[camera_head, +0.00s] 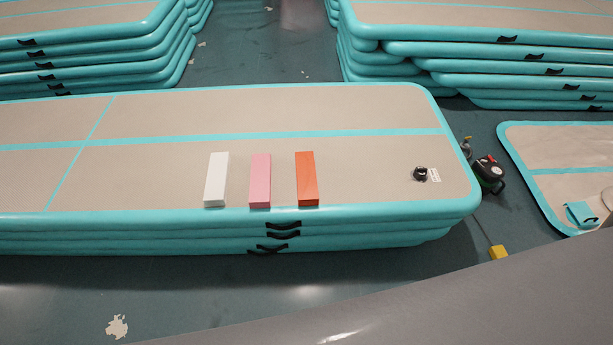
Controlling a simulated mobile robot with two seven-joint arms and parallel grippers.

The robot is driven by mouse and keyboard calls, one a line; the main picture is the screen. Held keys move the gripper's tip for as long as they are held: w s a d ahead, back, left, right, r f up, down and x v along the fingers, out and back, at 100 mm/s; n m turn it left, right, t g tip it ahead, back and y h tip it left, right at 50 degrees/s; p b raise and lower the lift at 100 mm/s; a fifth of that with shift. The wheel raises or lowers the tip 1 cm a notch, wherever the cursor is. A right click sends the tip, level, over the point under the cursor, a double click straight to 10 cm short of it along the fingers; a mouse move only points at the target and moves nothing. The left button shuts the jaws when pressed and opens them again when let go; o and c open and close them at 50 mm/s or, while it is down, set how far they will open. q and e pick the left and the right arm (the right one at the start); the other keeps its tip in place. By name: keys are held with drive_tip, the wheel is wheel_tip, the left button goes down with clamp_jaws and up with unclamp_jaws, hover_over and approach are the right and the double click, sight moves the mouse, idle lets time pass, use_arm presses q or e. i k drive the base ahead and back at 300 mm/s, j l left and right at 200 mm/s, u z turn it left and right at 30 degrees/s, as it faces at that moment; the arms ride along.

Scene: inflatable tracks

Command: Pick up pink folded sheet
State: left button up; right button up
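A pink block-like folded sheet (260,180) lies on top of the stacked inflatable track (350,112), close to its near edge. It lies between a white block (216,179) on its left and an orange block (307,179) on its right, with small gaps on both sides. Neither of my grippers shows in the head view, and nothing touches the pink sheet.
A small black valve (420,174) sits at the track's right end. A dark pump (489,173) and a yellow item (499,253) are on the floor to the right. A flat mat (570,150) lies further right. More stacked tracks (480,40) stand behind. Floor in front is mostly clear.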

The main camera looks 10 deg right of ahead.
sight(259, 179)
drive_tip(key=i+l+u, duration=0.2)
drive_tip(key=i+l, duration=0.45)
drive_tip(key=i+l+u, duration=0.2)
drive_tip(key=i+l, duration=0.45)
drive_tip(key=l, duration=0.1)
